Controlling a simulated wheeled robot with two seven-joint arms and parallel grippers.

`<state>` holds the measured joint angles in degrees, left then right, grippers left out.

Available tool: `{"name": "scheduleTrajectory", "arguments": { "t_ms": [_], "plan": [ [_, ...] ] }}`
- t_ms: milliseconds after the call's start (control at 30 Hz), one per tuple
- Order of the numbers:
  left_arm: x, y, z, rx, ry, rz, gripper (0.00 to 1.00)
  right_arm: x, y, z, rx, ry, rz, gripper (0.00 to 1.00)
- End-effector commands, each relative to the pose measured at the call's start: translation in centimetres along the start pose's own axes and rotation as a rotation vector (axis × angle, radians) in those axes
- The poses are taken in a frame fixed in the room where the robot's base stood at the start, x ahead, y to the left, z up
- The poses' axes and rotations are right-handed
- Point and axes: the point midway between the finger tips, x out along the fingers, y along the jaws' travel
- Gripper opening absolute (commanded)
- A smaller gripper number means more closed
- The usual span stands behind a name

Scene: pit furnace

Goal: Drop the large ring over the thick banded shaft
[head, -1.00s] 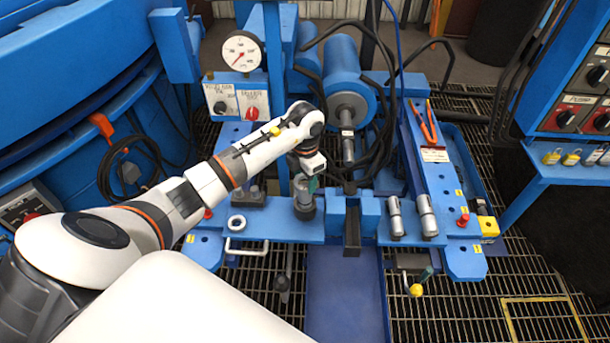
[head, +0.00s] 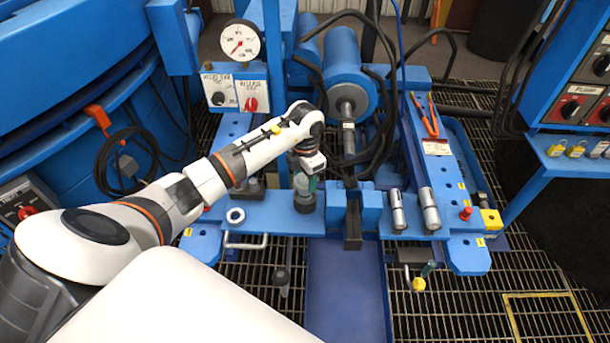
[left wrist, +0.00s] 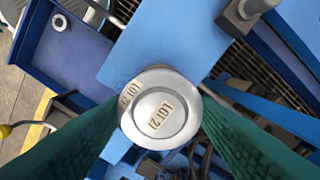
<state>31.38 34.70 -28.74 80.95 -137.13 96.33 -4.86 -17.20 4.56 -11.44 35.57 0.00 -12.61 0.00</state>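My left gripper (head: 306,184) is low over the front of the blue bench. Its green fingers stand wide apart, one on each side of an upright silver cylinder (left wrist: 167,117) with LOT 12 labels on its top and rim. This cylinder also shows in the head view (head: 303,199), on a dark round foot. The fingertips meet its edges in the picture, but I cannot tell whether they press on it. A small metal ring (head: 236,216) lies left of it on the bench. My right gripper is not in view.
A slotted blue block (head: 371,208) stands just right of the gripper. A horizontal spindle (head: 348,125) and black hoses are behind it. A pressure gauge (head: 239,41) stands at the back left. A blue chute (head: 345,290) is in front.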

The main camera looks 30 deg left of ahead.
Motion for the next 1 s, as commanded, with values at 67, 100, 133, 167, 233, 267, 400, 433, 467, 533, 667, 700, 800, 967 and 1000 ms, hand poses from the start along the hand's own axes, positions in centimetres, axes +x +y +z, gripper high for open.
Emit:
{"name": "scheduleTrajectory", "arguments": {
  "t_ms": [67,100,133,167,233,267,400,433,467,533,667,700,800,967,1000],
  "plan": [
    [-0.1,0.0,0.0,0.000,0.001,0.000,0.68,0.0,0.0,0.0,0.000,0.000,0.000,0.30],
    [0.0,0.0,0.0,0.000,0.001,0.000,0.75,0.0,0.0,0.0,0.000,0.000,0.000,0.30],
    [0.0,0.0,0.0,0.000,0.001,0.000,0.79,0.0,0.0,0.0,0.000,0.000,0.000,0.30],
    [0.0,0.0,0.0,0.000,0.001,0.000,0.79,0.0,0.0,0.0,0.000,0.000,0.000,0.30],
    [0.0,0.0,0.0,0.000,0.000,0.000,0.79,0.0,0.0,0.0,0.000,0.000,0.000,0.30],
    [0.0,0.0,0.0,0.000,0.000,0.000,0.79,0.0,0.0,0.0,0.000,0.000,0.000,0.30],
    [0.0,0.0,0.0,0.000,-0.001,0.000,0.79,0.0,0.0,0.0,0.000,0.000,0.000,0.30],
    [-0.1,0.0,0.0,0.000,0.000,0.000,0.79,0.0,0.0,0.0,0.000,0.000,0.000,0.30],
    [-0.3,0.0,0.0,0.000,0.000,-0.001,0.79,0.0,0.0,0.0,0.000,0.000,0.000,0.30],
    [-0.9,-0.1,-0.1,0.001,0.002,-0.002,0.79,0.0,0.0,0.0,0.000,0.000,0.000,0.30],
    [-3.2,-0.1,-0.1,0.001,0.004,-0.004,0.79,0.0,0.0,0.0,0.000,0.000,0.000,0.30],
    [-4.1,-0.1,-0.1,0.002,0.003,-0.004,0.79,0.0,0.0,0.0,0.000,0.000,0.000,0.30],
    [-6.3,-0.1,-0.1,0.001,0.005,-0.004,0.79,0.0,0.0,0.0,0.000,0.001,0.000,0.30],
    [-9.4,-0.1,-0.1,0.002,0.003,-0.003,0.79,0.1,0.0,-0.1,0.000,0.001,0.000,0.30],
    [-10.1,-0.1,-0.1,0.001,0.003,-0.003,0.79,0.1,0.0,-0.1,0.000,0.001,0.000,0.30]
  ]
}}
